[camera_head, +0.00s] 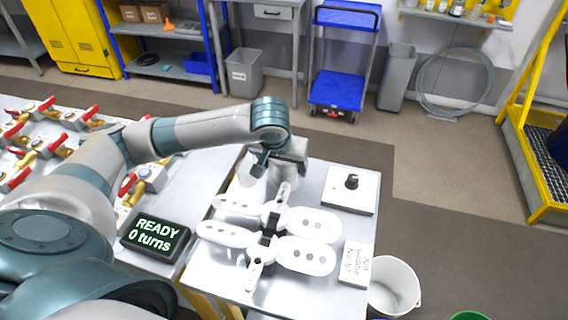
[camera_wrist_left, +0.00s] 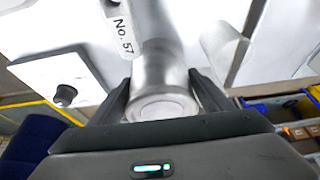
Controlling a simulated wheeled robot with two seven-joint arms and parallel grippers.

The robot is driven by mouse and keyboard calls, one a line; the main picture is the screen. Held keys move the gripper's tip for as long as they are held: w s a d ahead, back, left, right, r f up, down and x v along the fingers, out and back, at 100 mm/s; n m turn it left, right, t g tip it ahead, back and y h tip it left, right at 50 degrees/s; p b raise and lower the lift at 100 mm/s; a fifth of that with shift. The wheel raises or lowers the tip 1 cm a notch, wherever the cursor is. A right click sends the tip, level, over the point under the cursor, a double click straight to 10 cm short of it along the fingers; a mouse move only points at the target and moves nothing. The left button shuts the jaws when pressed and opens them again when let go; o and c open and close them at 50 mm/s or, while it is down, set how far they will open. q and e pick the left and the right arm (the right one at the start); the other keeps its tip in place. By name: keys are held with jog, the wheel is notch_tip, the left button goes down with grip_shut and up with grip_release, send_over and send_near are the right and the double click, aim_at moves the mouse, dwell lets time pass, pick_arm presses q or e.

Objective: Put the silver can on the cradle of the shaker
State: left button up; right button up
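The silver can (camera_wrist_left: 158,50) fills the middle of the left wrist view, its round rimmed end toward the camera. My left gripper (camera_wrist_left: 161,90) has one finger on each side of it, both against the can wall. In the head view my left gripper (camera_head: 278,170) is over the back of the shaker's table and mostly hides the can. The shaker's cradle (camera_head: 268,243) has white perforated paddles around a dark centre, in front of my gripper. I cannot tell if the can touches anything below. My right gripper is not in view.
A black display (camera_head: 157,236) reads READY, 0 turns. A knob box (camera_head: 350,188) and a label plate (camera_head: 357,262) sit on the table's right side. A white bucket (camera_head: 393,286) stands on the floor at right. Red-handled valves (camera_head: 40,145) cover the left bench.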

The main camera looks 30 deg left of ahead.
pick_arm(q)
jog(key=shift+o, duration=0.9)
jog(key=shift+r, duration=0.1)
jog(key=shift+r, duration=0.2)
jog(key=v, duration=1.1)
jog(key=shift+s+r+b, duration=0.2)
jog(key=shift+r+b, duration=0.15)
jog(key=shift+b, duration=0.1)
jog(key=shift+o, duration=0.7)
